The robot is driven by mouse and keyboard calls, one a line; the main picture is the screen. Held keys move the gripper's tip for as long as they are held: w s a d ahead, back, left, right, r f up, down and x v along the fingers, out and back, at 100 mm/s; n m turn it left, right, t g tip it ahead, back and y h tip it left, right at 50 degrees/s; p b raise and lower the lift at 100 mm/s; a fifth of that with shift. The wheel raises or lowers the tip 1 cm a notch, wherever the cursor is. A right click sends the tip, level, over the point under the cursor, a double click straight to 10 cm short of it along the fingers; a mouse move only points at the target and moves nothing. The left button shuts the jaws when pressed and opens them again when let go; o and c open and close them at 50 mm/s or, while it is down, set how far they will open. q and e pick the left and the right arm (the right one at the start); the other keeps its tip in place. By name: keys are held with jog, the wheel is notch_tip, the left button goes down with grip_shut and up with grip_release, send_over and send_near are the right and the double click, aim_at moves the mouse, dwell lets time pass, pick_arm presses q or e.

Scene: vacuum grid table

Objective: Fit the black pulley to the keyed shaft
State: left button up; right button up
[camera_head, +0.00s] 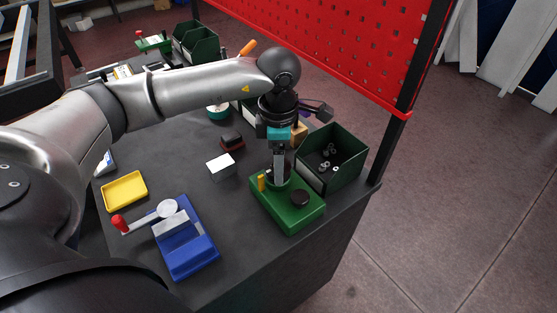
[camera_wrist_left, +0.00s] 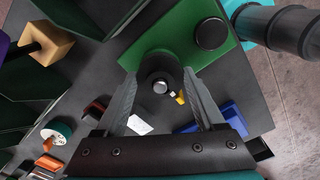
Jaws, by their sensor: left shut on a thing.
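The green base (camera_head: 283,222) stands at the table's right front corner; it also shows in the wrist view (camera_wrist_left: 180,38). A flat black disc (camera_head: 300,197) rests on it, seen also in the wrist view (camera_wrist_left: 211,33). My left gripper (camera_head: 279,180) points down over the base's back part. In the wrist view its fingers (camera_wrist_left: 160,80) are shut on the dark round pulley (camera_wrist_left: 157,63). A shiny round metal end, apparently the shaft (camera_wrist_left: 160,87), shows at the pulley's middle. I cannot tell how far the pulley sits on it, and the key is hidden. My right gripper is out of view.
A yellow peg (camera_head: 262,183) stands beside the gripper on the base. A dark green bin (camera_head: 345,175) with small metal parts is close at right. A blue fixture (camera_head: 190,250), yellow tray (camera_head: 124,191) and white block (camera_head: 220,166) lie left. A red perforated panel (camera_head: 330,40) rises behind.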

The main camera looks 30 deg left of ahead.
pick_arm(q)
jog(key=o, duration=1.5)
notch_tip(320, 180, up, 15)
jog(key=shift+r+p, duration=0.1)
jog(key=shift+p, duration=0.45)
